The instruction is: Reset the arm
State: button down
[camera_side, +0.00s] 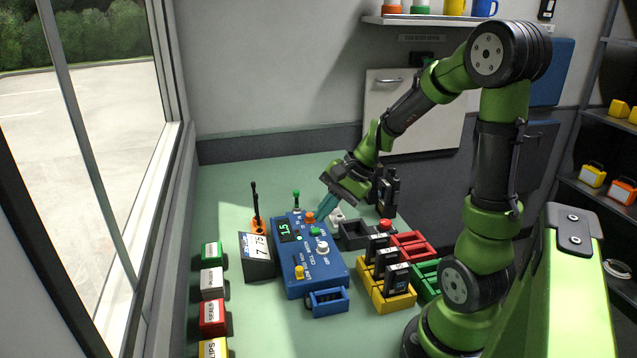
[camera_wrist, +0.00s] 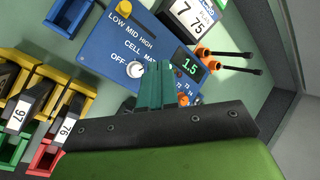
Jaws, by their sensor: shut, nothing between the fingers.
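My gripper (camera_side: 327,207) hangs from my green arm just above the back right edge of the blue tester box. Its teal fingers are together with nothing between them; they show in the wrist view (camera_wrist: 153,88) in front of the box. The blue tester box (camera_side: 318,283) stands on the green table with a display (camera_side: 286,229) reading 1.5. A white knob (camera_side: 322,248) sits on its face; in the wrist view the knob (camera_wrist: 135,69) is beside the OFF label. The fingers hide part of the box face.
Yellow (camera_side: 386,301), red (camera_side: 411,246) and green (camera_side: 425,279) trays lie to the right, some holding black radios or batteries. Several coloured vehicle-like blocks (camera_side: 212,284) line the left edge. A window is at left.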

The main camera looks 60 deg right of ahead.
jog(key=s+a+r+n+t, duration=0.1)
jog(key=s+a+r+n, duration=0.3)
jog(key=a+r+n, duration=0.1)
jog(key=s+a+r+n+h, duration=0.1)
jog(key=s+a+r+n, duration=0.3)
jog(key=a, duration=0.5)
jog(key=r+n, duration=0.2)
jog(key=n, duration=0.1)
jog(key=shift+a+n+t+h, duration=0.2)
jog(key=shift+n+t+h, duration=0.1)
jog(key=shift+n+t, duration=0.1)
jog(key=c, duration=1.8)
grip_release()
jog(key=shift+s, duration=0.1)
jog(key=shift+c, duration=0.2)
